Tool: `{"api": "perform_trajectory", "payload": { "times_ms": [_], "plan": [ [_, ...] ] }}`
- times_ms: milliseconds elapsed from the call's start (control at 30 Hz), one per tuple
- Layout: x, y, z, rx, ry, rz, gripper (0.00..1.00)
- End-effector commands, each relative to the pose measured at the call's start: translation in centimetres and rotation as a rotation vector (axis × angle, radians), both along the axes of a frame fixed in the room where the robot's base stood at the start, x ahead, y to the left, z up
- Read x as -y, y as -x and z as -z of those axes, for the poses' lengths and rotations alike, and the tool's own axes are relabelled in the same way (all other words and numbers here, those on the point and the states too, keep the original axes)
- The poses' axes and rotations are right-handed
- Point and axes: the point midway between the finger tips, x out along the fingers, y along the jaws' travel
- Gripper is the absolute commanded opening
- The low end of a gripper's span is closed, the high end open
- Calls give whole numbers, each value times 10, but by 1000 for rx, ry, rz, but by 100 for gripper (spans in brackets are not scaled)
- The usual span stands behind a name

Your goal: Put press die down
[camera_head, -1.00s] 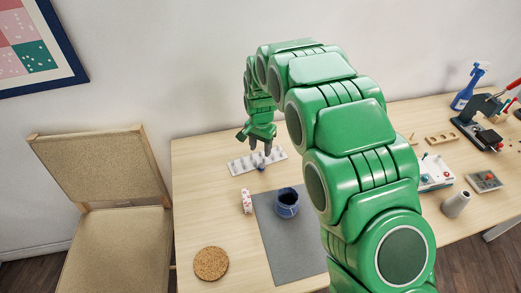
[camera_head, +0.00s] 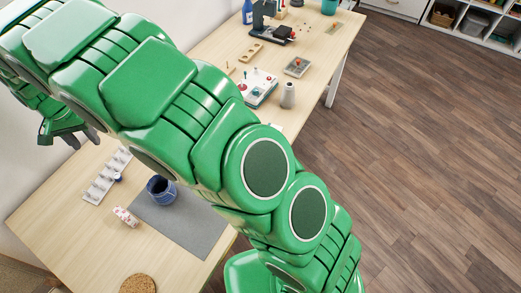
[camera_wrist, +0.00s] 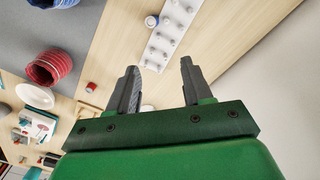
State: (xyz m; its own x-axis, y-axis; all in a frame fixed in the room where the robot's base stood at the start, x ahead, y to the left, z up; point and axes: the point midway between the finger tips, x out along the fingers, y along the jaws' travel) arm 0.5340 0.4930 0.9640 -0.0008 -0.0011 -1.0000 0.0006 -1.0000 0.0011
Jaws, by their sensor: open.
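My gripper (camera_head: 84,138) is at the left in the head view, above the back edge of the table; its fingers (camera_wrist: 158,84) show apart and empty in the wrist view. A pale rack with a row of pegs (camera_head: 107,176) lies on the table near it, and also shows beyond the fingers in the wrist view (camera_wrist: 172,35). I cannot tell which piece is the press die. A hand press (camera_head: 268,24) stands toward the table's far end.
A grey mat (camera_head: 200,225) holds a dark blue container (camera_head: 161,189). A red-and-white piece (camera_head: 125,216) and a cork disc (camera_head: 138,284) lie nearby. A red ribbed container (camera_wrist: 49,68) shows in the wrist view. My arm covers the table's middle.

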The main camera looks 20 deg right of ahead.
Motion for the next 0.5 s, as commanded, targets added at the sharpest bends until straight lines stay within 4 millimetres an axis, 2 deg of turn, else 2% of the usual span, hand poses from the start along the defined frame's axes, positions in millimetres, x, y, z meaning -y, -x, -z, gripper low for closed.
{"api": "perform_trajectory", "payload": {
  "times_ms": [167,333,500],
  "plan": [
    [37,-7,-20,1,7,11,50],
    [95,-9,-47,-5,21,22,50],
    [153,-4,-71,-14,31,31,50]
  ]
}}
